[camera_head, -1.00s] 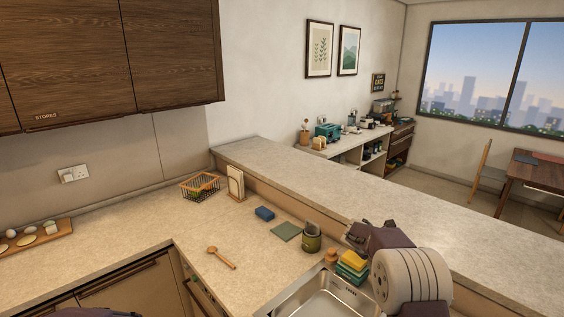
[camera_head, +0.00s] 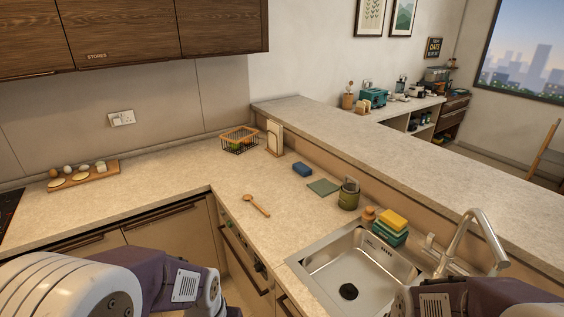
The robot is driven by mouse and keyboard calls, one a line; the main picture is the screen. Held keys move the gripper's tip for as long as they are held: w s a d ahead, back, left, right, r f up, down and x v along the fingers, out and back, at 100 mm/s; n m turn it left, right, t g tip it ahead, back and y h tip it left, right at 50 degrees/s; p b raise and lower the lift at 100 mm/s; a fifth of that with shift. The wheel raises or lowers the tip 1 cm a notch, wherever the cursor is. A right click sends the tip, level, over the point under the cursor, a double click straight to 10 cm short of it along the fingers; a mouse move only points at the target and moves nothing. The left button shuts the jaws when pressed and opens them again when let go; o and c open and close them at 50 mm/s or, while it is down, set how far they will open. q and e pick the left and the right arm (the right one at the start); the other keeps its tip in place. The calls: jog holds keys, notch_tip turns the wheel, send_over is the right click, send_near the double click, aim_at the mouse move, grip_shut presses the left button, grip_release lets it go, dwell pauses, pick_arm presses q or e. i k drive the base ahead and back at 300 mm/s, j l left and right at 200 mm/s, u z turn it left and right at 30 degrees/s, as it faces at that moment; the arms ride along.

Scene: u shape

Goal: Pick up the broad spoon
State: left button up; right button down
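The broad spoon (camera_head: 256,205) is a wooden spoon lying flat on the light stone worktop, left of the sink, near the counter's front edge. Its round bowl points to the back left and its handle to the front right. Nothing touches it. My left arm shows at the lower left and my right arm at the lower right. Both grippers are outside the view.
The sink (camera_head: 358,266) with its tap (camera_head: 465,240) lies right of the spoon. A wire basket (camera_head: 239,141) is farther back. The worktop around the spoon is clear.

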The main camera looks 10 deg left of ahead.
aim_at(248, 196)
jog(key=z, duration=1.65)
jog(key=u, duration=2.15)
jog(key=i+j+u, duration=0.1)
jog(key=i+j, duration=0.15)
jog(key=i, duration=0.15)
jog(key=i+j, duration=0.2)
jog(key=i, duration=0.25)
jog(key=i+j+u, duration=0.15)
jog(key=i, duration=0.25)
jog(key=i+j, duration=0.25)
jog(key=i, duration=0.2)
jog(key=u, duration=0.05)
